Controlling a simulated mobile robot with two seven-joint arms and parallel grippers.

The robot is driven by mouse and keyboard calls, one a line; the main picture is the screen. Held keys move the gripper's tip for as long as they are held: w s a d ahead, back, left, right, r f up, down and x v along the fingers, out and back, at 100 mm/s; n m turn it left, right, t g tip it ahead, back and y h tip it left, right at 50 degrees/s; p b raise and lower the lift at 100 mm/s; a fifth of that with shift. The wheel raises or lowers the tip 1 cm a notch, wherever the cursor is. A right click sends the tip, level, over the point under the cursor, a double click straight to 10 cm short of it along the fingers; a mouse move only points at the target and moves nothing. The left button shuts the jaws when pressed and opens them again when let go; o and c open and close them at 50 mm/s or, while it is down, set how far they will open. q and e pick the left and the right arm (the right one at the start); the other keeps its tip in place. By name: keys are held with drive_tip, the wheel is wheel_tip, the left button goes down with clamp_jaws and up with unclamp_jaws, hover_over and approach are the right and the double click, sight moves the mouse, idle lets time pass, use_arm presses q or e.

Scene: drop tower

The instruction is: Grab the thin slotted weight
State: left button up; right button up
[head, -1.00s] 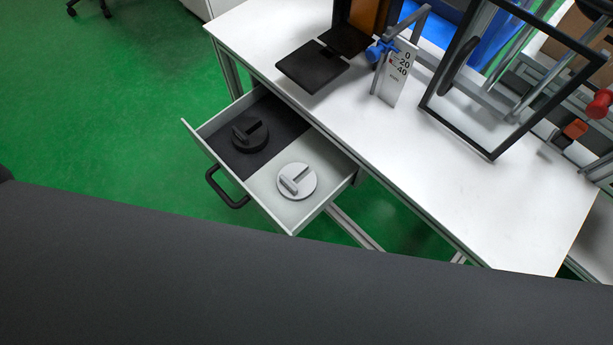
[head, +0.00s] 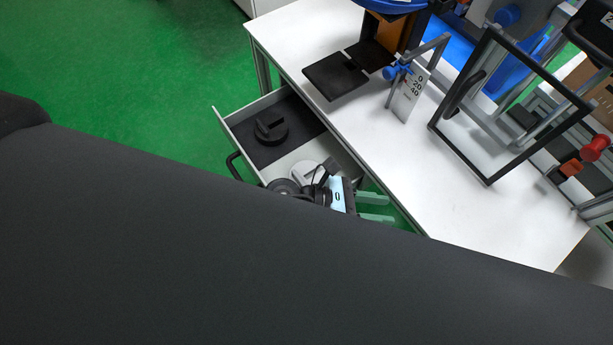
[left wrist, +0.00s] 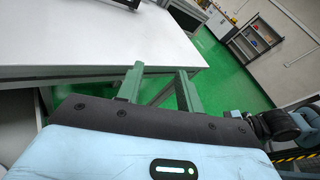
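Two slotted weights lie in the open drawer (head: 222,122). The light grey weight (head: 304,170), which looks the thinner one, is in the pale half, partly hidden by my left wrist. The thicker black weight (head: 271,130) is in the dark half. My left gripper (head: 377,208) is open and empty, its green fingers pointing right, past the drawer's right side near the table's front edge. In the left wrist view the fingers (left wrist: 160,78) are apart with only floor and table frame between and beyond them; no weight shows there. My right gripper is not in view.
The white table (head: 460,210) borders the drawer. On it stand a black plate (head: 335,76), a small scale marker (head: 409,97) and a dark upright frame (head: 487,180). The black drawer handle (head: 233,166) faces the open green floor. A dark part of mine covers the lower view.

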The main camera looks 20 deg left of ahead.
use_arm(q)
wheel_tip(320, 180, down, 5)
drive_tip(key=a+m+g+y, duration=0.3)
drive_tip(key=m+g+y, duration=0.15)
drive_tip(key=m, duration=0.35)
drive_tip(key=m+y+p, duration=0.2)
drive_tip(key=m+y, duration=0.4)
drive_tip(key=y, duration=0.5)
hover_over(299, 177)
drive_tip(key=shift+t, duration=0.35)
wheel_tip(299, 177, down, 4)
drive_tip(key=shift+s+d+f+b, duration=0.15)
drive_tip(key=shift+f+b, duration=0.25)
drive_tip(key=shift+f, duration=0.85)
drive_tip(key=shift+f+b, duration=0.3)
drive_tip(key=shift+f, duration=2.4)
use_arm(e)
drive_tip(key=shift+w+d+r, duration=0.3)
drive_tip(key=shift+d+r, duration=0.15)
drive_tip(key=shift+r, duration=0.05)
use_arm(q)
drive_tip(key=shift+c, duration=0.5)
clamp_jaws()
